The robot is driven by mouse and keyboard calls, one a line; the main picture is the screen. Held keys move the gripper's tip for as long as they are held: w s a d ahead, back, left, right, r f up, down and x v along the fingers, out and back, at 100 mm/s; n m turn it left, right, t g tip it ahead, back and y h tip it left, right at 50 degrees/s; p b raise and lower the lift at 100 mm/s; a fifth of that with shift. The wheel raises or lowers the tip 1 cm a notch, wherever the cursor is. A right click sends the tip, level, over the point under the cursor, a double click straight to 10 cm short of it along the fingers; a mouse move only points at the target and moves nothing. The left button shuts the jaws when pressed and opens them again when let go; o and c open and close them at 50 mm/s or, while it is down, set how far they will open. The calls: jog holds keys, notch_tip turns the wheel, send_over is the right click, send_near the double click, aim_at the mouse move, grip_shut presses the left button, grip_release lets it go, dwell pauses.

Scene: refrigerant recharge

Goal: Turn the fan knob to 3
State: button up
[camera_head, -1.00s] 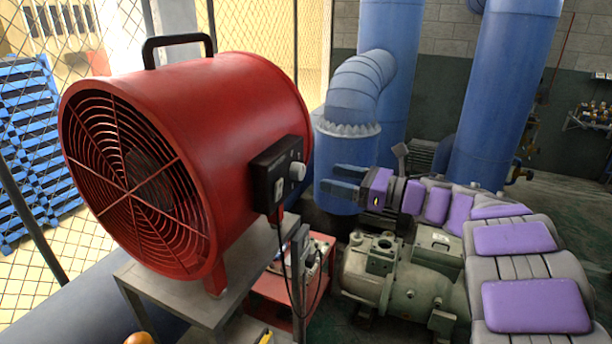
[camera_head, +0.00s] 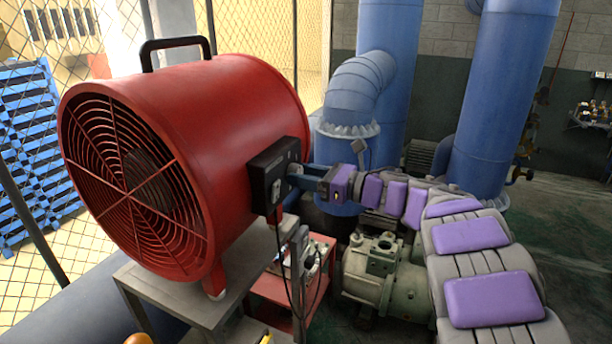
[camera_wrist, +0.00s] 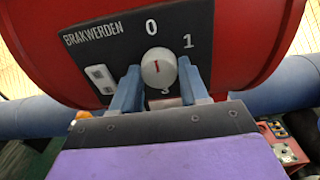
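The red drum fan (camera_head: 235,115) stands on a metal stand, with a black control box (camera_head: 268,172) on its side. In the wrist view the box's panel (camera_wrist: 105,62) shows "BRAKWERDEN", 0 above the knob, 1 at its upper right and a partly hidden 3 below. My gripper (camera_wrist: 159,72) is open, with one blue finger on each side of the knob and small gaps showing. In the head view my gripper (camera_head: 300,175) reaches the box from the right; its fingers partly hide the knob.
A white rocker switch (camera_wrist: 100,78) sits left of the knob. A cable hangs below the box. Blue pipes (camera_head: 395,80) stand behind my arm, and a grey-green pump (camera_head: 378,262) stands below it. A red cart (camera_head: 290,285) is beside the fan stand.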

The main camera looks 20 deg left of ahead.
jog(key=c, duration=0.5)
jog(key=shift+c, duration=0.2)
